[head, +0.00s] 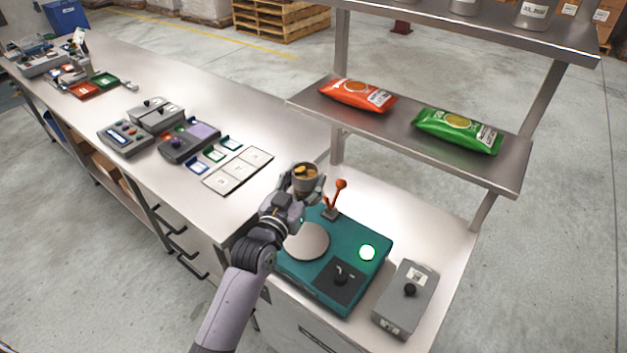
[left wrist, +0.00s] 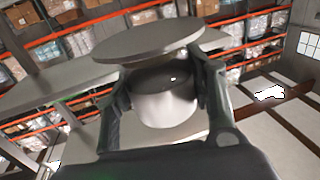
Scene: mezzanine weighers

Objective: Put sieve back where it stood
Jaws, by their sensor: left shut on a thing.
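My left gripper (head: 306,188) is shut on a small grey round vessel (head: 303,172). Yellow-brown bits show in its open top. I cannot tell for sure that this is the sieve. The vessel is upright above the far-left side of the teal weigher (head: 353,256), beyond its round pan (head: 307,241). In the left wrist view the pale round body (left wrist: 165,105) sits between both fingers, and a flat grey disc (left wrist: 150,40) shows above it. No other sieve is clear to me. My right gripper is not in view.
An orange-knobbed lever (head: 336,198) stands close right of the gripper. A grey box (head: 403,298) is right of the weigher. A shelf (head: 405,130) with red (head: 357,95) and green (head: 457,130) bags overhangs behind.

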